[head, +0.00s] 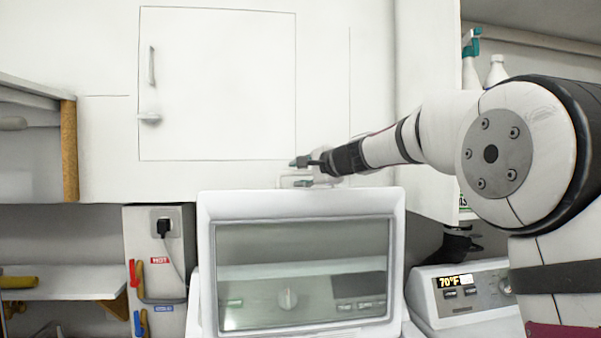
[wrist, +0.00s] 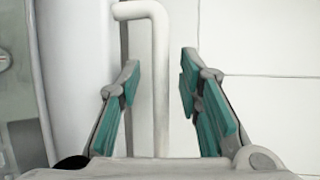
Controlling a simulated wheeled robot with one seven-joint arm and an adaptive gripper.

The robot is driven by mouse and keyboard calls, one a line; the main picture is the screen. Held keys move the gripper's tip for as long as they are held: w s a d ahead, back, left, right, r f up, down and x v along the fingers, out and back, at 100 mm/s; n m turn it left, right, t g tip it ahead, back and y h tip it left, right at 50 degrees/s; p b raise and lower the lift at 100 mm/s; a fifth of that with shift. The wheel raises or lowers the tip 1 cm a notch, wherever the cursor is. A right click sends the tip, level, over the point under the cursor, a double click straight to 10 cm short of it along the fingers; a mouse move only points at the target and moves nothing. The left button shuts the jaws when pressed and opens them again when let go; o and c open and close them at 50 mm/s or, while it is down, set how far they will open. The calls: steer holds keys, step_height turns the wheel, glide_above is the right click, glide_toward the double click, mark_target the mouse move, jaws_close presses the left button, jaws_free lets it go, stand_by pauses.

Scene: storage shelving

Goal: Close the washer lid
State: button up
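The washer lid (head: 300,204) stands raised in the head view, a white frame around a glass window. My gripper (head: 300,172) is just above the lid's top edge, near its middle, and looks apart from it. In the wrist view my gripper (wrist: 159,85) is open, with teal pads spread and nothing held. Part of the lid (wrist: 28,75) seems to show at the left edge of the wrist view. The washer's tub opening is hidden in the head view.
A second machine with a 70°F display (head: 455,281) stands at right. A wall box with a plug (head: 164,228) is at left. A white cabinet door (head: 220,85) is above.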

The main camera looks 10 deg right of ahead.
steer(key=shift+w+a, duration=0.1)
steer(key=shift+w, duration=0.15)
jaws_close()
steer(key=shift+s+f+b, duration=0.1)
steer(key=shift+f+b, duration=0.05)
steer(key=shift+b, duration=0.25)
